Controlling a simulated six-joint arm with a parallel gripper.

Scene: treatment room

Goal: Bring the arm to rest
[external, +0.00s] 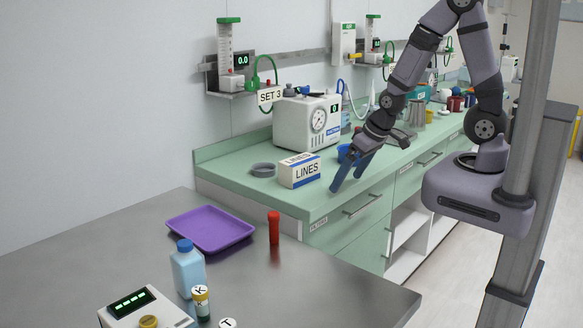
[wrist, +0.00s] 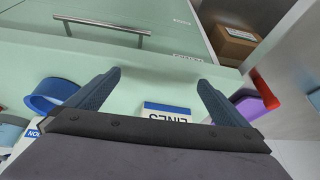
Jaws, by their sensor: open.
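My gripper (external: 351,172) is open, with nothing between its blue fingers. In the external view it hangs over the front edge of the green counter (external: 330,190), to the right of the white LINES box (external: 300,170). In the wrist view my gripper (wrist: 158,92) has its two fingers spread wide, and part of the LINES box (wrist: 167,110) shows between and beyond them. My arm is bent and reaches down to the left from its mount at the right.
A blue ring-shaped thing (wrist: 52,95) lies near the left finger. A white machine with a gauge (external: 306,122) stands behind the box. On the steel table are a purple tray (external: 210,228), a red tube (external: 273,228) and a blue bottle (external: 188,268). Drawers are below the counter.

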